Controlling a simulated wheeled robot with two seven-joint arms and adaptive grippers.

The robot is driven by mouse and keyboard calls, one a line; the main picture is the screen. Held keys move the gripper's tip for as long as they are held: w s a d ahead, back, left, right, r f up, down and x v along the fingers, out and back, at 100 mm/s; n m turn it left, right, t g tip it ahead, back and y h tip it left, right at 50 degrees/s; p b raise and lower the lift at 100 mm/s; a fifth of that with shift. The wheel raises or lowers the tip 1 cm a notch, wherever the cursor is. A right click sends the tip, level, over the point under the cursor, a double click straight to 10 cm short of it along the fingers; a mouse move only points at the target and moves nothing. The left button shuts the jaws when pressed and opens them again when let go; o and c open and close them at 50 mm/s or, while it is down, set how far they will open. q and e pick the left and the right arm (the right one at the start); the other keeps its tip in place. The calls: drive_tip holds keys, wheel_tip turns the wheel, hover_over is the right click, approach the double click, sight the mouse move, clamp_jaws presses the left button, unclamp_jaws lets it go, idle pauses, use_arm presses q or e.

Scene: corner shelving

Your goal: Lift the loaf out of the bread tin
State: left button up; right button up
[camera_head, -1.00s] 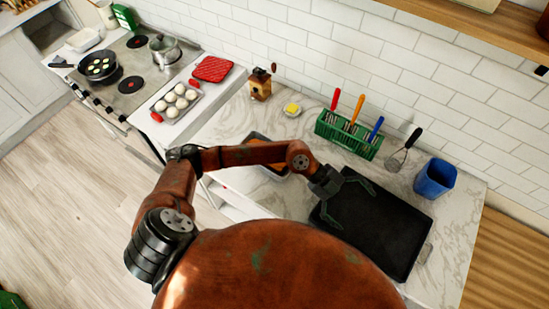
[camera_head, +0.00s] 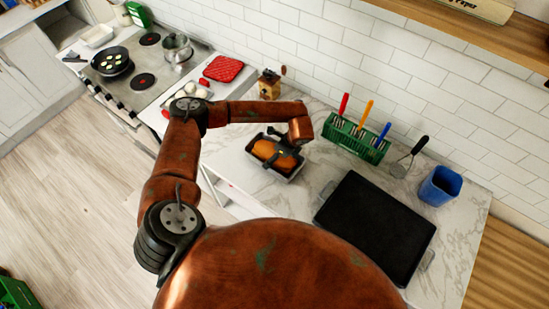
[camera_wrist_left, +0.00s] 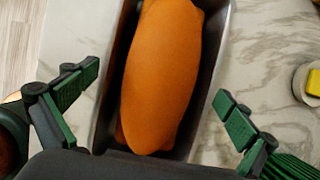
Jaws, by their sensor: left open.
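The orange-brown loaf (camera_head: 262,149) sits in the grey metal bread tin (camera_head: 269,171) on the marble counter. In the left wrist view the loaf (camera_wrist_left: 162,75) runs lengthwise inside the tin (camera_wrist_left: 213,75), with its near end close to the tin's near wall. My left gripper (camera_head: 276,150) is over the tin and covers part of the loaf in the head view. In the left wrist view the gripper (camera_wrist_left: 156,86) is open, with one green-padded finger on each side of the loaf; no contact shows. My right gripper is not in view.
A black tray (camera_head: 375,228) lies right of the tin. A green utensil holder (camera_head: 352,140), a whisk (camera_head: 410,157) and a blue container (camera_head: 438,186) stand near the wall. A wooden grinder (camera_head: 269,84) is behind my arm. The stove (camera_head: 140,78) is left.

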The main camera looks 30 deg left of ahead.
use_arm(q)
drive_tip(key=shift+x, duration=1.4)
drive_tip(key=shift+c, duration=0.4)
drive_tip(key=c, duration=1)
drive_tip(key=shift+r, duration=0.1)
